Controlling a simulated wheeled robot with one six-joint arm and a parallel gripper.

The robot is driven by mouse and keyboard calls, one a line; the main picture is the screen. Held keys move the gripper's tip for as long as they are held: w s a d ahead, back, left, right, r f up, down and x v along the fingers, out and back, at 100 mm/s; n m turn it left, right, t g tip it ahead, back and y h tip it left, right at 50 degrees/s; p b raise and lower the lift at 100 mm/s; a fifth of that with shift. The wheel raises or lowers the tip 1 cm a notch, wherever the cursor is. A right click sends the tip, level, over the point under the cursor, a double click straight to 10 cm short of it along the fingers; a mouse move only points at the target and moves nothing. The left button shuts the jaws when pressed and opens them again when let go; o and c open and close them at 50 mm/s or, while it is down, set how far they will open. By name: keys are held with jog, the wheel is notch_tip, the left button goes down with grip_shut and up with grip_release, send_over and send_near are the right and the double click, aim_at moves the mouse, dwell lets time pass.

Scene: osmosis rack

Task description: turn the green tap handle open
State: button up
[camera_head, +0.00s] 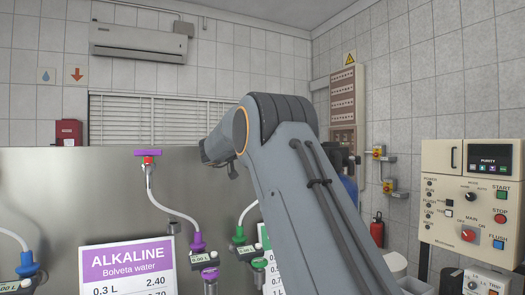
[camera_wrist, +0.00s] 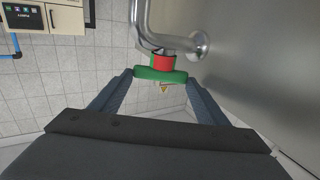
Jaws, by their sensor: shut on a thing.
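The green tap handle (camera_wrist: 160,75) shows in the wrist view as a short bar lying crosswise, below a red collar (camera_wrist: 163,62) on a bent metal pipe (camera_wrist: 150,25). My gripper (camera_wrist: 160,80) is shut on the handle, one finger at each end of the bar. In the head view my arm hides the green handle and the fingers.
A steel panel (camera_head: 60,190) carries a purple tap handle (camera_head: 148,152) with a hose below it. An ALKALINE sign (camera_head: 127,268) and dispensing nozzles stand in front. A control box (camera_head: 470,190) hangs on the right wall.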

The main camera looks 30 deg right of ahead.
jog(key=shift+w+a+r+m+g+h, duration=0.2)
jog(key=shift+m+g+h, duration=0.3)
jog(key=shift+m+g, duration=0.5)
jog(key=shift+w+d+r+m+g+h, duration=0.1)
jog(key=shift+w+m+g+h, duration=0.35)
jog(key=shift+g, duration=0.85)
jog(key=shift+s+m+g, duration=0.1)
jog(key=shift+m+g, duration=0.2)
jog(key=shift+m, duration=0.05)
jog(key=shift+a+f+m+g, duration=0.15)
jog(key=shift+f+m+g, duration=0.15)
jog(key=shift+f+g, duration=0.15)
jog(key=o, duration=1)
jog(key=shift+a+r, duration=0.1)
jog(key=shift+o, duration=0.2)
jog(key=shift+s, duration=0.1)
jog(key=shift+d+r, duration=0.1)
jog(key=shift+d, duration=0.1)
jog(key=shift+a, duration=0.1)
jog(key=s+a, duration=0.1)
jog(key=a, duration=0.6)
jog(key=shift+a, duration=0.4)
